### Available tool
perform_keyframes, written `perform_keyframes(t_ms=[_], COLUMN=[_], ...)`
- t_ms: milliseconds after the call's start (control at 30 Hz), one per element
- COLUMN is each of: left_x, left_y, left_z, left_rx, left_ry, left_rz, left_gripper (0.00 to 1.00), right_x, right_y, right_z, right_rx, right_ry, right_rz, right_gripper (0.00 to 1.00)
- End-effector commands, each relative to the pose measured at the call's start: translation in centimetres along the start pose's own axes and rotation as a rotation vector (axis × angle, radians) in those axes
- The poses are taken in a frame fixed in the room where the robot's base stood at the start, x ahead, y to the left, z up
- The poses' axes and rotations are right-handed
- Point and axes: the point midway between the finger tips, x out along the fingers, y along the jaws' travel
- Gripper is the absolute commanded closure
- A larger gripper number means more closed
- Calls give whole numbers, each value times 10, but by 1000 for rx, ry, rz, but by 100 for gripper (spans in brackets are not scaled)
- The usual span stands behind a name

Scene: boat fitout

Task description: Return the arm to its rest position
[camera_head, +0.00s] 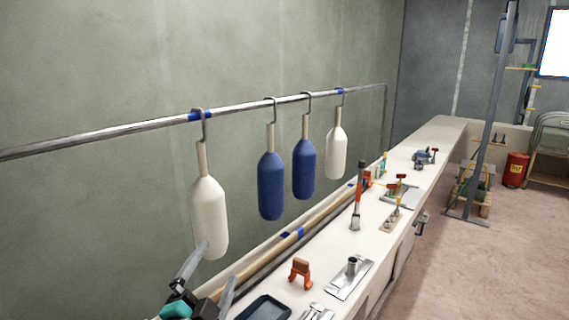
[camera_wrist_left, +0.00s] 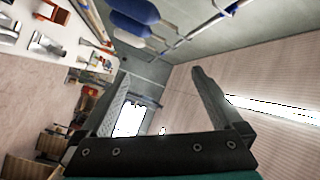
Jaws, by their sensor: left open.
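My left gripper (camera_head: 212,270) is at the lower left of the head view, its two fingers spread and empty. One fingertip overlaps the lower end of the nearest white fender (camera_head: 209,215) in the picture; I cannot tell if they touch. In the left wrist view the open fingers (camera_wrist_left: 160,95) show nothing between them but the distant room. My right gripper is not in view.
A metal rail (camera_head: 150,126) carries hooked fenders: the white one, two blue ones (camera_head: 271,185) (camera_head: 304,168) and a far white one (camera_head: 336,155). Below runs a white bench (camera_head: 330,260) with an orange clip (camera_head: 299,272), a dark tray (camera_head: 264,308) and several fittings. Open floor (camera_head: 470,270) lies right.

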Motion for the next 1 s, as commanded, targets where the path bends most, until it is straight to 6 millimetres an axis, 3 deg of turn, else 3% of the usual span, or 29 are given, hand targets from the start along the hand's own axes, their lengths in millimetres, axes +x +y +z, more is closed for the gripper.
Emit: perform_keyframes(t_ms=[100, 300, 500, 733, 1000], left_x=[-34, -115, -197, -277, -269], left_y=[32, 93, 137, 164, 222], left_z=[44, 95, 108, 100, 135], left_rx=[-211, -504, -690, -825, -814], left_ry=[-240, -630, -921, -1168, -1194], left_rz=[101, 300, 480, 654, 674], left_gripper=[0, 0, 0, 0, 0], right_x=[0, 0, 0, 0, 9], right_y=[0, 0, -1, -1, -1], right_z=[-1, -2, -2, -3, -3], right_rx=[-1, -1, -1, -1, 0], right_ry=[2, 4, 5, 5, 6], right_rz=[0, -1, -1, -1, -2], right_gripper=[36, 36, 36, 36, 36])
